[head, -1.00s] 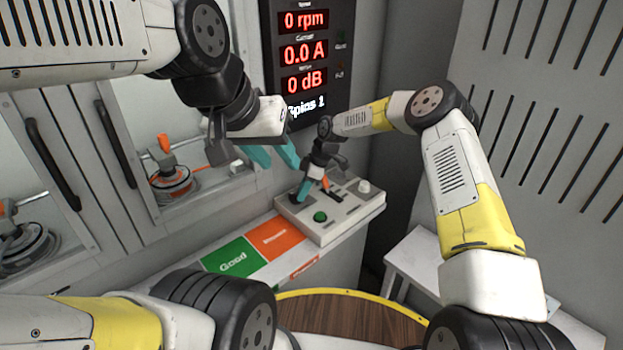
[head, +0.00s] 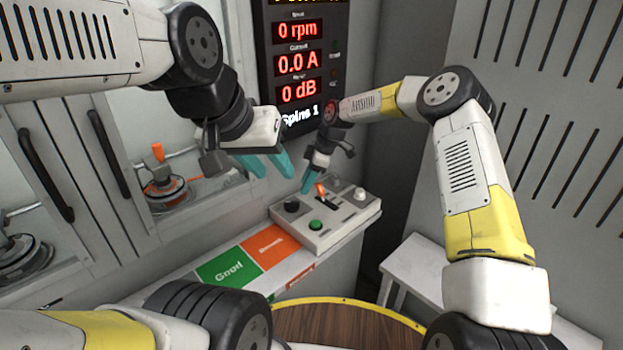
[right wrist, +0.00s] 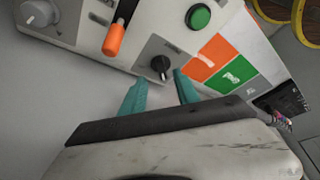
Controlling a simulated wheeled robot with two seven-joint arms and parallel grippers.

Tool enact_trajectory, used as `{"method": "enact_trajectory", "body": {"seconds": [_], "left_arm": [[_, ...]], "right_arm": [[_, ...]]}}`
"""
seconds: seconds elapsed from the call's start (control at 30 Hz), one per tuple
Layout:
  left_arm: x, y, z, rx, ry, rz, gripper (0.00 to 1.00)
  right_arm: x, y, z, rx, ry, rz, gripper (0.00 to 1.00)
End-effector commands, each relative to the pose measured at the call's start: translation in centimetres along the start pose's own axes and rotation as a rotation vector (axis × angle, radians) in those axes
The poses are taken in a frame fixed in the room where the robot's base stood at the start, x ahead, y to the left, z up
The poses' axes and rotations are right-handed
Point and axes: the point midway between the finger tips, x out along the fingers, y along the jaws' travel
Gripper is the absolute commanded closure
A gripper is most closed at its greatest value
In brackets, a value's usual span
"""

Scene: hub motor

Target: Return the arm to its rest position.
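My right gripper (head: 306,188) hangs just above the control box (head: 345,232), over its black knob (head: 291,204). In the right wrist view its teal fingers (right wrist: 160,84) are spread and empty, with the black knob (right wrist: 160,66) just beyond the tips and not between them. My right arm (head: 465,170) is bent, reaching up and over from the right. My left gripper (head: 275,170) is held in the air left of the box, its two teal fingers apart with nothing between them.
The box carries a green button (head: 316,225) and an orange-handled lever (head: 320,190). Beside it lie a green Good pad (head: 228,268) and an orange pad (head: 270,246). A display (head: 300,60) reads 0 rpm. A white side table (head: 415,265) stands right.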

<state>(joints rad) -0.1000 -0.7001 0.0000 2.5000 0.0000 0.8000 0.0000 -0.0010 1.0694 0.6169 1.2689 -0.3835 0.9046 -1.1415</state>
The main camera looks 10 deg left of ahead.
Motion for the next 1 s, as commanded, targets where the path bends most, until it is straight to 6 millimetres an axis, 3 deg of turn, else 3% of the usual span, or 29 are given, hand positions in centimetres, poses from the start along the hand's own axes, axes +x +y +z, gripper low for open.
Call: {"method": "enact_trajectory", "body": {"seconds": [0.3,0.43,0.57,0.67,0.87,1.0], "left_arm": [[0.0,0.0,0.0,0.0,0.0,0.0,0.64],[0.0,0.0,0.0,0.0,0.0,0.0,0.64],[0.0,0.0,0.0,0.0,0.0,0.0,0.64],[0.0,0.0,0.0,0.0,0.0,0.0,0.64],[0.0,0.0,0.0,0.0,0.0,0.0,0.64],[0.0,0.0,0.0,0.0,0.0,0.0,0.64]], "right_arm": [[-0.2,0.0,0.0,0.001,-0.001,0.0,0.63],[-2.1,-0.3,0.0,0.021,-0.02,0.018,0.63],[-7.0,-1.8,0.2,0.091,-0.07,0.064,0.63],[-11.8,-3.6,0.8,0.181,-0.114,0.117,0.63],[-20.4,-8.8,2.7,0.4,-0.169,0.235,0.63],[-25.5,-13.2,4.3,0.575,-0.174,0.325,0.63]]}}
